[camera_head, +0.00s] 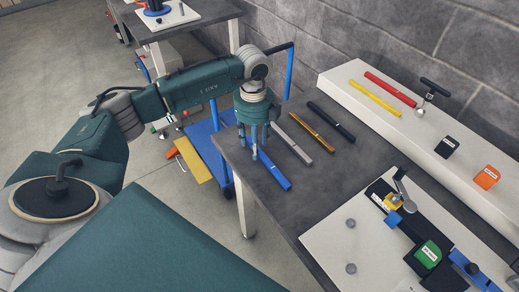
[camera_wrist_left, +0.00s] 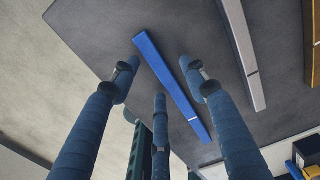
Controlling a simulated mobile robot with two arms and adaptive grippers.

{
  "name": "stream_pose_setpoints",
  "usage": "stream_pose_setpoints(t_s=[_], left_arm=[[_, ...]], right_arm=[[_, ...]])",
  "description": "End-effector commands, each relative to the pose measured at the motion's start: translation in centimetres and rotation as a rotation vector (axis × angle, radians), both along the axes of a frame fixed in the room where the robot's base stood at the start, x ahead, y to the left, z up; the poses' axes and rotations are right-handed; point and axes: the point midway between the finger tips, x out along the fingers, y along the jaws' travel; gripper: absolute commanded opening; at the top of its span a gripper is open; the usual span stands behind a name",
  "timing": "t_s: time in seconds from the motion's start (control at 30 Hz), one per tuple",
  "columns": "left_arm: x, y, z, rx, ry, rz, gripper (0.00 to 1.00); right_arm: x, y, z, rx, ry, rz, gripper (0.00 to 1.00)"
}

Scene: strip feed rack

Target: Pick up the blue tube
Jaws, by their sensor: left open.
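The blue tube (camera_head: 274,173) lies flat on the dark grey table, near its left edge. It also shows in the left wrist view (camera_wrist_left: 172,88), running diagonally from upper left to lower right. My left gripper (camera_head: 254,146) points down over the tube's far end, which it partly hides in the head view. In the left wrist view its blue fingers (camera_wrist_left: 160,76) are spread apart and empty, with the tube passing between the tips in the picture. I cannot tell the exact height of the fingertips above the tube. My right gripper is not in view.
Grey (camera_head: 292,138), brown (camera_head: 314,130) and black (camera_head: 331,121) strips lie right of the blue tube. A white shelf (camera_head: 345,77) behind holds yellow and red strips and small blocks. A white plate (camera_head: 335,222) with a fixture is at the front right.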

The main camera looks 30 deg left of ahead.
Motion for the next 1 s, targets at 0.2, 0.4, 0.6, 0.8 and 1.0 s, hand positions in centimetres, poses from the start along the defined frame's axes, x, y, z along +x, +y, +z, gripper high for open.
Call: stream_pose_setpoints(t_s=[0.2, 0.4, 0.6, 0.8, 1.0], left_arm=[[0.0, 0.0, -0.7, 0.001, -0.001, -0.001, 0.45], [0.0, 0.0, -0.7, 0.001, -0.001, -0.001, 0.25], [0.0, 0.0, -0.7, 0.001, -0.001, 0.0, 0.0], [0.0, 0.0, -0.6, 0.0, -0.002, 0.0, 0.0], [0.1, 0.0, 0.3, -0.002, -0.004, 0.0, 0.0]], right_arm=[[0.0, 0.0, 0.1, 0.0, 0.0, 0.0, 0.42], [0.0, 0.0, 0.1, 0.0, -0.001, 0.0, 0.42], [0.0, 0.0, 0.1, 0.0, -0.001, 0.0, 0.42], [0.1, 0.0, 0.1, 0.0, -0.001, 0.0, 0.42], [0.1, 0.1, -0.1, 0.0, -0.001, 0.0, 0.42]])
